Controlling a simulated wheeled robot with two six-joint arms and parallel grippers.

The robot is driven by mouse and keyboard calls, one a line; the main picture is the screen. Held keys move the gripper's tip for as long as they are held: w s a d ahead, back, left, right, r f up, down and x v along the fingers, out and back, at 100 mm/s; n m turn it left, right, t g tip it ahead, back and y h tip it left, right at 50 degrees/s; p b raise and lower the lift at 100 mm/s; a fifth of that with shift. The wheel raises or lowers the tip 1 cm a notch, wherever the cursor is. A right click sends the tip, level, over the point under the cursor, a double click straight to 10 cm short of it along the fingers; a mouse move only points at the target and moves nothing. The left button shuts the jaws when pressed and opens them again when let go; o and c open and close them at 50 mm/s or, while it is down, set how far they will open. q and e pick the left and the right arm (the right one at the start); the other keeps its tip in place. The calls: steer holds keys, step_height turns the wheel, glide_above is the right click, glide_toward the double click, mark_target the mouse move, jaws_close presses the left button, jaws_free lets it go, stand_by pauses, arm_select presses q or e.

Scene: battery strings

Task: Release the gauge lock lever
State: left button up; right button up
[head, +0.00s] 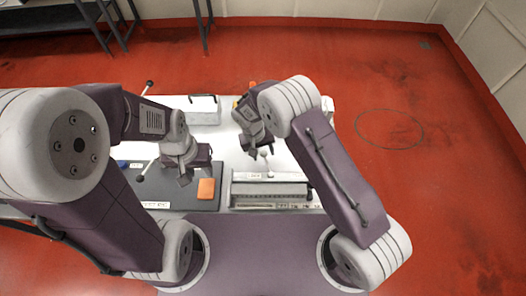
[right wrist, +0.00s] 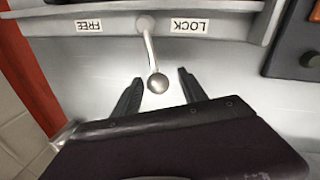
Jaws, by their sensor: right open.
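The gauge lock lever (right wrist: 150,50) is a thin metal rod with a round ball knob (right wrist: 158,84). It comes out of the gauge housing between the FREE label (right wrist: 88,26) and the LOCK label (right wrist: 189,26), leaning slightly to the LOCK side. My right gripper (right wrist: 160,94) is open, with one finger on each side of the knob and visible gaps to both.
A white case with a handle (head: 204,110) stands at the back of the white table. The red floor right of the table is clear.

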steer(key=shift+d+f, duration=0.2)
steer(key=shift+f, duration=0.05)
jaws_close()
steer(key=shift+w+a, duration=0.1)
stand_by(1.2)
